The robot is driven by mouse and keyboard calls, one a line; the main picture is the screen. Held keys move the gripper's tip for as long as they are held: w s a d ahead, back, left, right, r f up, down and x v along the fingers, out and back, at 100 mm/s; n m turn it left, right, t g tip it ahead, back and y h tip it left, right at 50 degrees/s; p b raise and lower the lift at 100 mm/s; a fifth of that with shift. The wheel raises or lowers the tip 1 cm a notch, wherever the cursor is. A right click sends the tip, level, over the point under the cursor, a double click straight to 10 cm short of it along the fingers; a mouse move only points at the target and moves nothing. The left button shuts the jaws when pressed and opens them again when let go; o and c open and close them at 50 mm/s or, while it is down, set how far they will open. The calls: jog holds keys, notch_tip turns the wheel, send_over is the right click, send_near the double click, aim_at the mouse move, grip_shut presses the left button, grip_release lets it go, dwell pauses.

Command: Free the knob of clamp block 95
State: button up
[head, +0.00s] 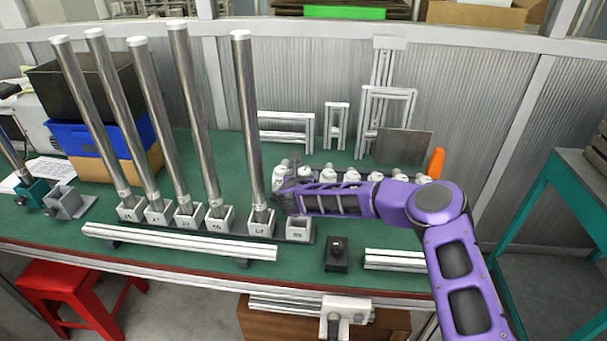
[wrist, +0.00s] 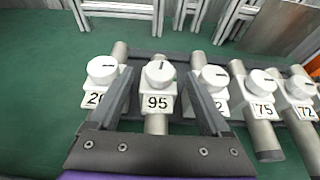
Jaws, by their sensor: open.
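Clamp block 95 (wrist: 157,103) is in the middle of the wrist view, a white block with a black "95" label on a grey tube. Its round white knob (wrist: 160,73) sits on top, with a dark mark pointing along the tube. My gripper (wrist: 159,84) is open, with one dark finger on each side of block 95. The knob shows between and slightly beyond the fingertips, and no contact is visible. In the head view my gripper (head: 283,190) is at the left end of the row of clamp blocks, where I cannot pick out block 95.
Neighbouring clamp blocks stand close on both sides: one partly hidden (wrist: 102,70) at left, 75 (wrist: 262,82) and 72 (wrist: 300,88) at right. Tall metal tubes (head: 250,120) stand in holders left of my gripper. A small black box (head: 337,257) lies in front.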

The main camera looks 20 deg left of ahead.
jog(key=shift+w+a+f, duration=0.1)
jog(key=shift+w+f, duration=0.15)
jog(key=shift+w, duration=0.35)
grip_shut()
jog(key=shift+f+y+b, duration=0.1)
jog(key=shift+y+b, duration=0.2)
jog(key=shift+b, duration=0.05)
